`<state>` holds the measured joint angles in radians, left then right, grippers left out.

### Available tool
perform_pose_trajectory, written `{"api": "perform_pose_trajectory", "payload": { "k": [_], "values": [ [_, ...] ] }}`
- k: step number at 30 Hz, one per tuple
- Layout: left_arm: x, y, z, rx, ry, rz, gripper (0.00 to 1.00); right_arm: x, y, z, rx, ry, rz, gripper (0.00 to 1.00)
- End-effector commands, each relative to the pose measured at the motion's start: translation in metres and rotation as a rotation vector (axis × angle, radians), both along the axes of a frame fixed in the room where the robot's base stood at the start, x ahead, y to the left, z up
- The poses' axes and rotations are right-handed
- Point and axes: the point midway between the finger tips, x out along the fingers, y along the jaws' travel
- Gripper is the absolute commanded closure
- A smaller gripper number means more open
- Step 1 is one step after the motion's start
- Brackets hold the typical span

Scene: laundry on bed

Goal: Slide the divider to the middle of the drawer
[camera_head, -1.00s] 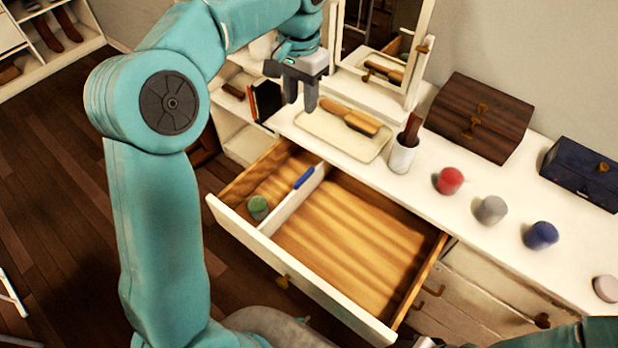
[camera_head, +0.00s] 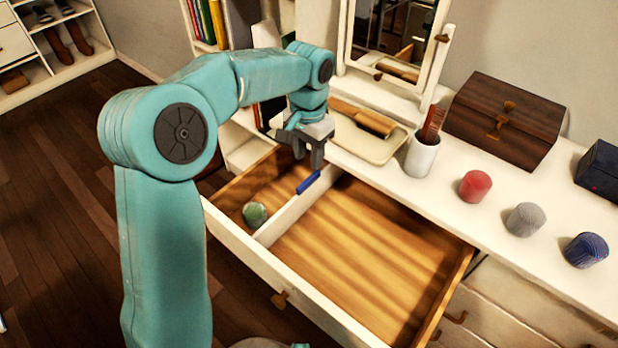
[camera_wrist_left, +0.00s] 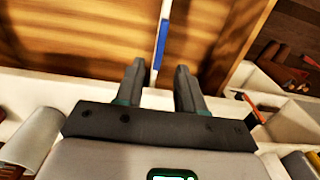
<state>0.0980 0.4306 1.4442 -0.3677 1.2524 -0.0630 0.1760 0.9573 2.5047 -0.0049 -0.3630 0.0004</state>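The white divider (camera_head: 280,223) stands in the open wooden drawer (camera_head: 375,250), left of its middle, with a narrow compartment on its left and a wide one on its right. A blue strip (camera_head: 308,182) marks its rear part. My left gripper (camera_head: 309,163) points down near the divider's rear end, apart from the blue strip. In the left wrist view, its two fingers (camera_wrist_left: 159,70) are open and spaced apart, with the divider (camera_wrist_left: 163,15) in line with the gap between them. My right gripper is out of view.
A green round item (camera_head: 255,214) lies in the narrow compartment. On the white dresser top behind are a tray (camera_head: 372,148) with a brush, a cup (camera_head: 421,157), a mirror, a dark wooden box (camera_head: 505,120) and red, grey and blue round items. The wide compartment is empty.

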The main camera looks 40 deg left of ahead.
Motion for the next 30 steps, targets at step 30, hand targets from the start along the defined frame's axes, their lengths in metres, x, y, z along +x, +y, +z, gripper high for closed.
{"api": "perform_pose_trajectory", "payload": {
  "k": [30],
  "values": [
    [0.001,0.000,-0.075,0.000,0.000,0.000,1.00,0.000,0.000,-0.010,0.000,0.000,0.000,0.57]
  ]
}}
